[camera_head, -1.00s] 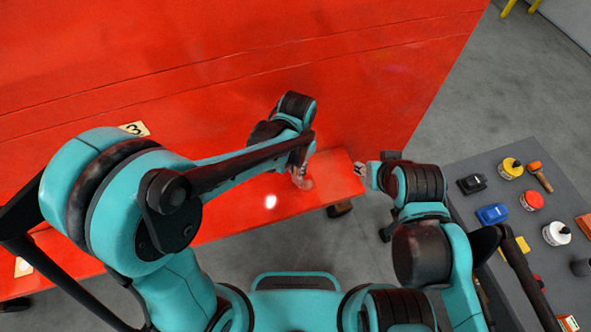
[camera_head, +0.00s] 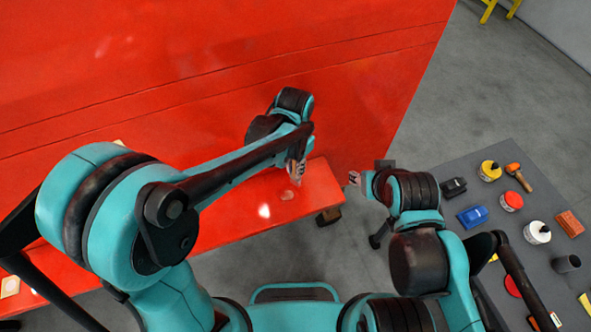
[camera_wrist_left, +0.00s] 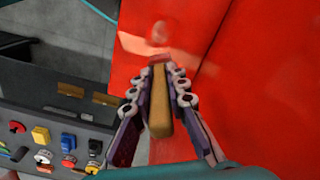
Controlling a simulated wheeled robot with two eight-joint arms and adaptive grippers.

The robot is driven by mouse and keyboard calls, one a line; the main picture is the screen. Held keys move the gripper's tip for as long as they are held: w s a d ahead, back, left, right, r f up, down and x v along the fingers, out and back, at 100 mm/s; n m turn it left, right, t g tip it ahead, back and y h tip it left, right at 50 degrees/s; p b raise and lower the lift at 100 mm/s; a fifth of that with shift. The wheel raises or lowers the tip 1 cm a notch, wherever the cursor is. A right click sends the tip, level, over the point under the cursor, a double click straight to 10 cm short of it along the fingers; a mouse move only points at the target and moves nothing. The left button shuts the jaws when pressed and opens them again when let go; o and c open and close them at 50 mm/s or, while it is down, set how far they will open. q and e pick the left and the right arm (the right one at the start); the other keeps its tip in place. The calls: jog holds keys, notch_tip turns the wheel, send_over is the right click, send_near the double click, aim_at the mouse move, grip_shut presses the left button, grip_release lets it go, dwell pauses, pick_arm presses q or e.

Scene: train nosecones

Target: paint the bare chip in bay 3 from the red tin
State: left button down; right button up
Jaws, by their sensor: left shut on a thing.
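My left gripper (camera_head: 297,172) is low over the red ledge, shut on a tan wooden handle (camera_wrist_left: 160,105) in the left wrist view. The handle's far end points at the red surface; I cannot tell whether it touches. A pale pinkish patch (camera_head: 287,195), perhaps the chip, lies on the ledge just below the gripper; a pale round spot also shows in the left wrist view (camera_wrist_left: 160,33). The red-topped tin (camera_head: 511,201) stands on the grey bench at the right. My right gripper (camera_head: 354,178) is beyond the ledge's right end; its jaws are too small to read.
The bench (camera_head: 455,155) also holds a yellow-topped tin (camera_head: 490,171), a white tin (camera_head: 537,232), a blue block (camera_head: 473,216), a mallet (camera_head: 519,176) and a brick-coloured block (camera_head: 569,223). The large red body (camera_head: 220,60) fills the back. Grey floor separates ledge and bench.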

pick_arm(q)
jog(key=shift+w+d+r+p, duration=0.15)
jog(key=shift+r+p, duration=0.1)
jog(key=shift+r, duration=0.2)
jog(key=shift+s+d+r+p, duration=0.1)
jog(key=shift+d+r+p, duration=0.1)
jog(key=shift+r, duration=0.25)
jog(key=shift+r+p, duration=0.3)
jog(key=shift+r, duration=0.1)
jog(key=shift+a+r+p, duration=0.2)
jog(key=shift+r+p, duration=0.2)
jog(key=shift+r, duration=0.25)
jog(key=shift+d, duration=0.1)
